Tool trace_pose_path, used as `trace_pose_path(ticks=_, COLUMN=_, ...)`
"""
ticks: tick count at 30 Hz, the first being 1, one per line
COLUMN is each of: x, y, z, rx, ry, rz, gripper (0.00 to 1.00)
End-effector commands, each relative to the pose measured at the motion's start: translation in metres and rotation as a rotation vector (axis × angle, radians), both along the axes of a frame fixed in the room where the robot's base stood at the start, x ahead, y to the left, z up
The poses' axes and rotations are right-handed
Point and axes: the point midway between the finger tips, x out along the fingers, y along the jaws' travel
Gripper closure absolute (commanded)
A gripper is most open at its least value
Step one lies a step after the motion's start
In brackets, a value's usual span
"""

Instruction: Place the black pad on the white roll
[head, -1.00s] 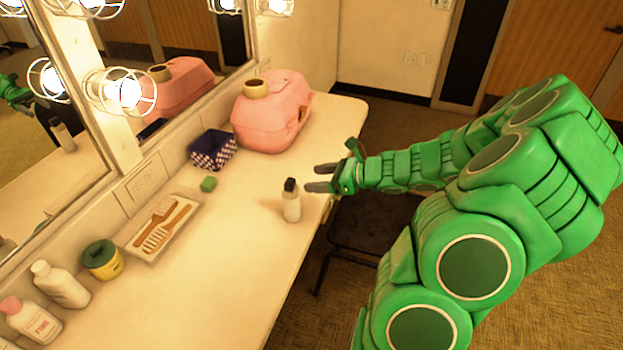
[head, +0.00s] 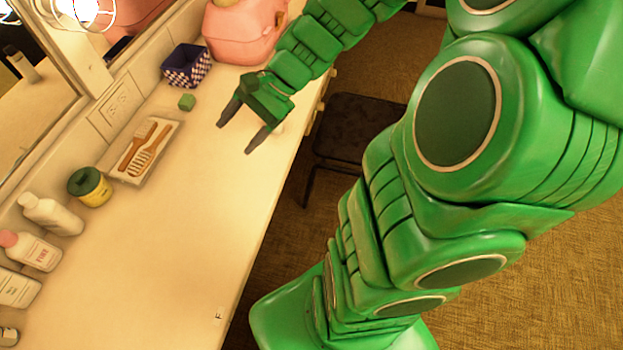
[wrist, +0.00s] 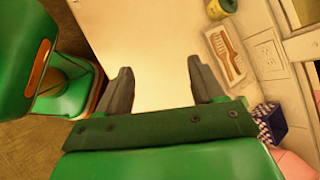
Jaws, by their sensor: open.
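No separate black pad is clear to me in either view. A dark, round, pad-like top (head: 84,180) sits on a yellow tub or roll (head: 97,192) at the left of the counter; I cannot tell whether it is the pad. The yellow item also shows in the wrist view (wrist: 218,9). My gripper (head: 239,139) is open and empty over the counter, fingers pointing toward the front left. The wrist view shows bare counter between the fingers (wrist: 163,85).
A brush tray (head: 146,150), green block (head: 187,102), checkered box (head: 187,66) and pink case (head: 235,35) line the mirror side. Several bottles (head: 50,214) stand at left. A dark chair (head: 350,125) stands beside the counter. Its front middle is clear.

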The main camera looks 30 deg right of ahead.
Motion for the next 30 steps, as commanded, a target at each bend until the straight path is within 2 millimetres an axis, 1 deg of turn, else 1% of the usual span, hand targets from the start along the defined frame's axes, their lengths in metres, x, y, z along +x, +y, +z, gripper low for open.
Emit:
trace_pose_path(ticks=1, x=-0.012, y=0.006, z=0.004, rx=-0.039, ry=-0.023, rz=0.064, gripper=0.33)
trace_pose_path(ticks=5, x=-0.043, y=0.015, z=0.009, rx=-0.129, ry=-0.063, rz=0.221, gripper=0.33)
trace_pose_path(ticks=9, x=-0.075, y=0.016, z=0.013, rx=-0.231, ry=-0.105, rz=0.381, gripper=0.33)
trace_pose_path(ticks=12, x=-0.098, y=0.013, z=0.016, rx=-0.301, ry=-0.128, rz=0.493, gripper=0.33)
trace_pose_path(ticks=17, x=-0.132, y=0.003, z=0.022, rx=-0.417, ry=-0.160, rz=0.660, gripper=0.33)
trace_pose_path(ticks=21, x=-0.158, y=-0.012, z=0.029, rx=-0.515, ry=-0.185, rz=0.795, gripper=0.33)
trace_pose_path(ticks=24, x=-0.173, y=-0.024, z=0.034, rx=-0.579, ry=-0.194, rz=0.874, gripper=0.33)
trace_pose_path(ticks=27, x=-0.184, y=-0.035, z=0.039, rx=-0.633, ry=-0.203, rz=0.931, gripper=0.33)
trace_pose_path(ticks=30, x=-0.191, y=-0.042, z=0.042, rx=-0.667, ry=-0.206, rz=0.967, gripper=0.33)
